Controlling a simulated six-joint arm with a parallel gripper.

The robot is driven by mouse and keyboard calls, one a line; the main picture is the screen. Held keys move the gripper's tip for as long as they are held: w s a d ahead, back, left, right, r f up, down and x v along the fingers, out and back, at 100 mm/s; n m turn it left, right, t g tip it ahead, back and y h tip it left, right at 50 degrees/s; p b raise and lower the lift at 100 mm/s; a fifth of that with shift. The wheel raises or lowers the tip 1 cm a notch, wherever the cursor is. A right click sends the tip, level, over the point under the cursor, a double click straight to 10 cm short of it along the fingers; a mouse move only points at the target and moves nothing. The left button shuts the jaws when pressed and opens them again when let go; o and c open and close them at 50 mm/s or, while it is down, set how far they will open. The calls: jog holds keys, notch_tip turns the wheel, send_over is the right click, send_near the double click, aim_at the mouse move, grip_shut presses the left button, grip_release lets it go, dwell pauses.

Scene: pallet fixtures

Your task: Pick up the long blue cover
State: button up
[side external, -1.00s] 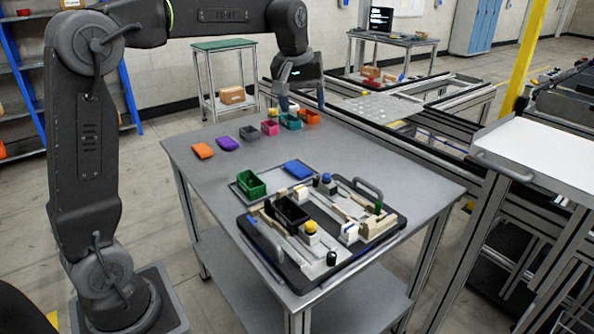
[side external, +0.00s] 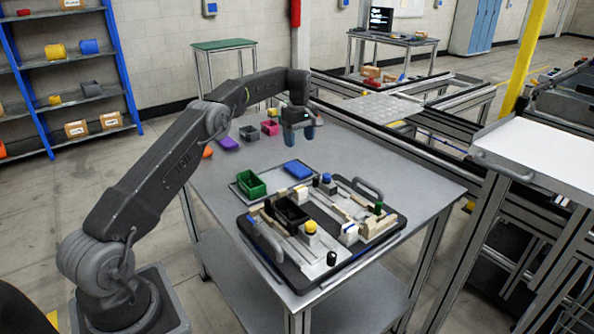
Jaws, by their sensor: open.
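The blue cover (side external: 297,169) is a flat blue piece at the back right of a thin grey tray (side external: 243,197) on the table. My gripper (side external: 299,137) points down with its two fingers apart and nothing visible between them. It is above the table, behind the blue cover in the picture and apart from it. I cannot tell its exact height.
A green open box (side external: 252,184) stands on the same tray. In front is a black pallet fixture (side external: 262,258) with handles, a black box (side external: 290,214) and upright knobs. Purple (side external: 228,144), grey (side external: 249,133) and pink (side external: 270,127) parts line the table's far-left side.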

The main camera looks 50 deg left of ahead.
send_over(299, 169)
jog(key=f, duration=0.6)
jog(key=shift+s+d+f, duration=0.1)
jog(key=shift+s+d, duration=0.1)
jog(key=shift+d, duration=0.15)
jog(key=shift+w+a+f, duration=0.1)
jog(key=shift+a+f, duration=0.05)
jog(key=shift+f, duration=1.2)
jog(key=shift+w+a+f, duration=0.1)
jog(key=shift+f, duration=1.2)
jog(key=shift+c, duration=0.4)
jog(key=c, duration=0.6)
